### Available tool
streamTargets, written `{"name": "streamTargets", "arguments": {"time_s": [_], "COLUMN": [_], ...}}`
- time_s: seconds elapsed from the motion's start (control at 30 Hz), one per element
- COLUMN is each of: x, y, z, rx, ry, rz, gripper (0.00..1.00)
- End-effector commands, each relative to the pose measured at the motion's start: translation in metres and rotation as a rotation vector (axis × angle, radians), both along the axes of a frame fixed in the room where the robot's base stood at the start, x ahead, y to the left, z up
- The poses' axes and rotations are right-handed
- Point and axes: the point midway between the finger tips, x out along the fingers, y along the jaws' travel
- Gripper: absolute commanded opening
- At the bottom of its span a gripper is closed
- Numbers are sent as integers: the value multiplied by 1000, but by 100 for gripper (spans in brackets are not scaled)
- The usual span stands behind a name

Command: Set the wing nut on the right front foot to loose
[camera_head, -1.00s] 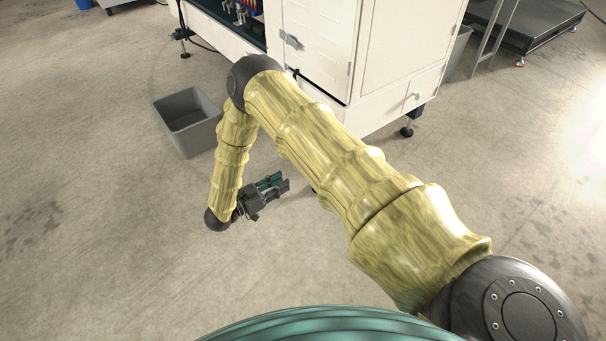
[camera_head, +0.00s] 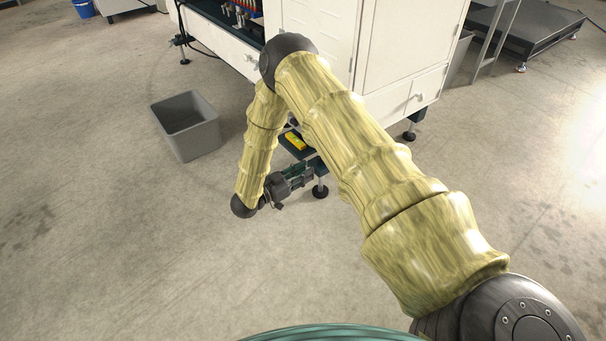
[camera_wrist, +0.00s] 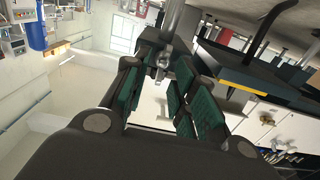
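The white machine (camera_head: 385,60) stands on dark feet. My gripper (camera_head: 303,176) is low beside its near corner foot (camera_head: 320,190), whose round base shows just past the fingertips. In the wrist view, a small metal wing nut (camera_wrist: 161,66) sits by a grey upright rod (camera_wrist: 174,18), beyond and roughly between my gripper's green-padded fingers (camera_wrist: 158,92). The fingers are apart, with no thing held. Whether they touch the nut, and whether it is tight or loose, I cannot tell. Another foot (camera_head: 408,135) stands farther right.
A grey open bin (camera_head: 188,125) stands on the floor left of my arm. A dark ledge with a yellow item (camera_head: 296,140) juts from the machine just above my gripper. A dark low platform (camera_head: 525,35) is at the back right. The floor in front is clear.

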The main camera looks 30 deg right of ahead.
Motion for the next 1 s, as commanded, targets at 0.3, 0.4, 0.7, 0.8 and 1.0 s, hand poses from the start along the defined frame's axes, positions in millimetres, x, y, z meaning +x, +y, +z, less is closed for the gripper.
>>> {"name": "streamTargets", "arguments": {"time_s": [0.3, 0.4, 0.7, 0.8, 1.0], "x": [0, 0, 0, 1, 2], "y": [0, 0, 1, 1, 1], "z": [0, 0, 2, 4, 6], "rx": [0, 0, -4, -8, -17], "ry": [0, 0, 34, 74, 203], "rz": [0, 0, 1, 1, 1], "gripper": [0, 0, 0, 0, 0]}}
